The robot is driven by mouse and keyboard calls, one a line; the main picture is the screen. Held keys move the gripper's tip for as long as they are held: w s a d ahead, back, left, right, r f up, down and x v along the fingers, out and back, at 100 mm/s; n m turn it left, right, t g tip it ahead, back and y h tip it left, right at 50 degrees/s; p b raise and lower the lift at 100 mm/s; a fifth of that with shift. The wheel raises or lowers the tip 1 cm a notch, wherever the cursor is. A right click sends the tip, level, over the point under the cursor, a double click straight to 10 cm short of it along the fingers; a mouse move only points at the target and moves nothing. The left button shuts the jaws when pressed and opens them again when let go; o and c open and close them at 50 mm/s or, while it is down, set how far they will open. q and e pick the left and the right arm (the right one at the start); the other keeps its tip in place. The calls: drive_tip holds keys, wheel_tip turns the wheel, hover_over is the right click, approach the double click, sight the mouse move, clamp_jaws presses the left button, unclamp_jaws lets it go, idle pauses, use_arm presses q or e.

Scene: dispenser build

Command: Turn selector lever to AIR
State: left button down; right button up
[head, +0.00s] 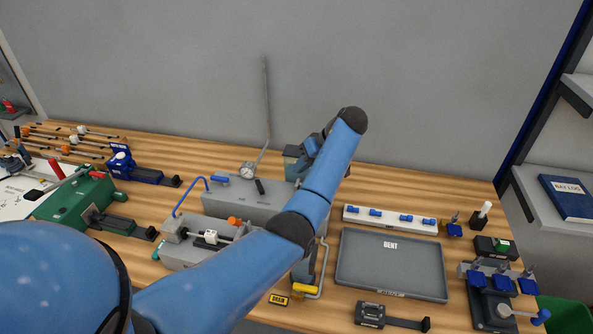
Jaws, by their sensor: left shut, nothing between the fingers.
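A grey box-shaped unit (240,203) stands at the back centre of the wooden bench. It carries a round gauge (247,172), a blue handle (219,179) and a short black lever (259,186). No AIR marking can be read, so I cannot confirm which part is the selector lever. My left arm reaches over from the left and bends down behind its elbow. My left gripper (297,166) is shut and empty near the right end of the grey unit; its fingertips are mostly hidden. My right gripper is out of view.
A grey tray (390,265) marked BENT lies right of my arm. A white strip with blue pieces (390,219) lies behind it. A green machine (75,198) stands at the left. A clamp fixture (190,241) stands in front of the grey unit. Bare bench shows behind.

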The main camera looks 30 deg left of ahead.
sight(260, 189)
use_arm(q)
drive_tip(key=b+x, duration=0.1)
drive_tip(key=x, duration=0.3)
drive_tip(key=shift+s+a+f, duration=0.1)
drive_tip(key=shift+s+a, duration=0.05)
drive_tip(key=p+x, duration=0.1)
drive_tip(key=x, duration=0.3)
drive_tip(key=shift+a+f, duration=0.2)
drive_tip(key=shift+s+a+r+p, duration=0.2)
drive_tip(key=shift+s+a+p, duration=0.7)
drive_tip(key=shift+s+p, duration=0.15)
drive_tip(key=shift+s+a, duration=0.25)
drive_tip(key=shift+s, duration=0.1)
drive_tip(key=shift+f, duration=0.15)
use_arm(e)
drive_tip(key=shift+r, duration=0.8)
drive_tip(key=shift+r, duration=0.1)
use_arm(q)
drive_tip(key=shift+s+m+p, duration=0.15)
drive_tip(key=shift+m+p, duration=0.25)
drive_tip(key=shift+p, duration=0.35)
drive_tip(key=shift+a+m+t, duration=0.1)
drive_tip(key=shift+m+t, duration=0.2)
drive_tip(key=shift+t, duration=0.1)
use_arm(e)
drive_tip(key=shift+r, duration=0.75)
